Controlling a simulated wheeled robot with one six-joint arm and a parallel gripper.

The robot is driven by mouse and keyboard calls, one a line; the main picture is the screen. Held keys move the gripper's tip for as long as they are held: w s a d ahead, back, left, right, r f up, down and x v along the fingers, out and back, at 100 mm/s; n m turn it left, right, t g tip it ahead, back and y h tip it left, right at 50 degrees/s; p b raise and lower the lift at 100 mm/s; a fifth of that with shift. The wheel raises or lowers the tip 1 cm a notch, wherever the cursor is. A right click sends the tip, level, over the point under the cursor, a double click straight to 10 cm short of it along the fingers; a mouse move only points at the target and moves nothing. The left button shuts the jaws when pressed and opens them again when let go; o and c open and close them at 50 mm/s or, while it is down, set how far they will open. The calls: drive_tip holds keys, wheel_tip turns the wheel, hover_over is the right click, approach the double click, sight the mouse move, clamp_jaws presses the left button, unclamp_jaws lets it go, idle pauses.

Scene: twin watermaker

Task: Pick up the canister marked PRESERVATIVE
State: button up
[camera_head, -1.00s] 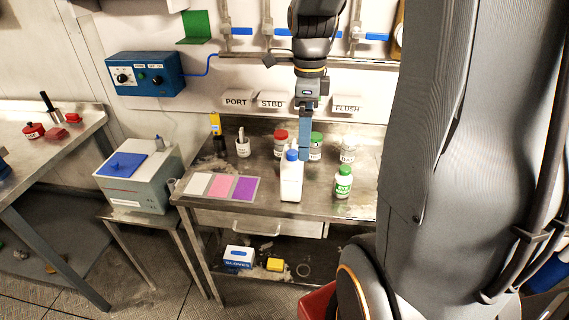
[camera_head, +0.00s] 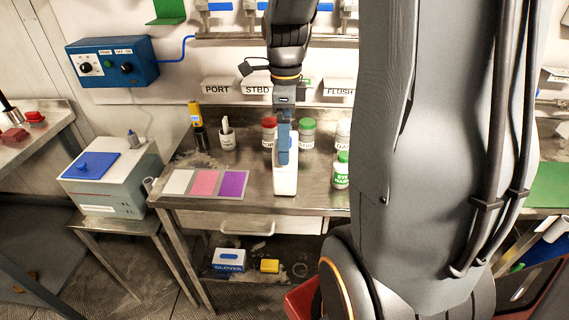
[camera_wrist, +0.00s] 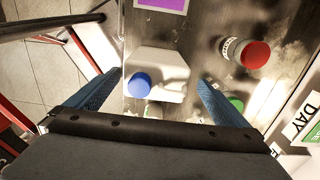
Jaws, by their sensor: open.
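A white canister (camera_head: 286,182) stands upright near the front edge of the steel bench; no marking on it is readable in these views. In the wrist view the white canister (camera_wrist: 158,62) has a blue cap and lies between my spread fingers. The gripper (camera_wrist: 159,80) is open, one blue finger to each side of the canister. I cannot tell whether the fingers are level with the cap or above it.
A red-lidded jar (camera_head: 268,129) and green-lidded jar (camera_head: 307,134) stand behind the canister. A green-capped bottle (camera_head: 341,170) is close on its right. Coloured cards (camera_head: 205,183) lie to the left on the bench (camera_head: 255,205).

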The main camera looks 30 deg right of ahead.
drive_tip(key=shift+s+a+f+p, duration=0.15)
drive_tip(key=shift+f+p, duration=0.35)
drive_tip(key=shift+f, duration=0.95)
drive_tip(key=shift+s+f+p, duration=0.15)
drive_tip(key=shift+f+p, duration=0.3)
drive_tip(key=shift+f, duration=0.95)
drive_tip(key=c, duration=1.9)
drive_tip(key=shift+r, duration=0.1)
